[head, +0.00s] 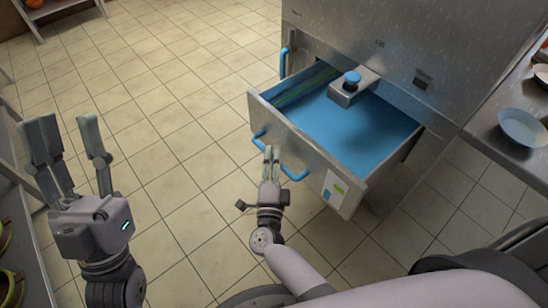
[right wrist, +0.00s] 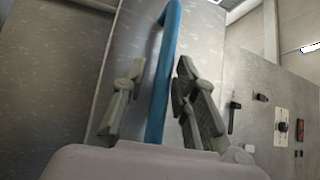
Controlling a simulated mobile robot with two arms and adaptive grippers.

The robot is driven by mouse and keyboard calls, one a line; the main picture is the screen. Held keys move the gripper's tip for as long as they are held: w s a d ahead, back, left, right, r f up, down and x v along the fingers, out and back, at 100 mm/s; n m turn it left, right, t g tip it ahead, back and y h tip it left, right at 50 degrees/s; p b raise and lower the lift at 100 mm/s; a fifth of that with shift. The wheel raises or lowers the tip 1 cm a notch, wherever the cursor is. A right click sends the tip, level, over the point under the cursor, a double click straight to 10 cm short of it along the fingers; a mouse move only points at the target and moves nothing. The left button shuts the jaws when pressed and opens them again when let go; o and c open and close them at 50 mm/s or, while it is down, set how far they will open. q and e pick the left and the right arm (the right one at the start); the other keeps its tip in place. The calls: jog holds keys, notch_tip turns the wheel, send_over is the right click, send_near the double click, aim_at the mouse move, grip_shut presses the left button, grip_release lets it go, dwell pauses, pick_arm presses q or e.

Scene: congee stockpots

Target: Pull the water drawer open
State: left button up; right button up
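The water drawer (head: 314,160) stands pulled out from the steel cabinet in the head view, with blue water or a blue lining (head: 365,130) showing inside. Its blue bar handle (head: 296,173) is on the front face. My right gripper (head: 270,152) is at this handle, in front of the drawer. In the right wrist view the blue handle (right wrist: 163,75) runs between the two fingers, with a visible gap on each side, so the gripper looks open around it. My left gripper (head: 68,150) is open and empty at the left, away from the drawer.
The steel cabinet (head: 450,50) rises behind the drawer, with another blue handle (head: 287,62) at its left. A steel counter with a bowl (head: 523,127) is at the right. A shelf edge is at the far left. The tiled floor (head: 185,110) left of the drawer is clear.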

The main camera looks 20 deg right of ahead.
jog(key=shift+o, duration=0.4)
jog(key=v, duration=1.2)
jog(key=shift+r, duration=0.2)
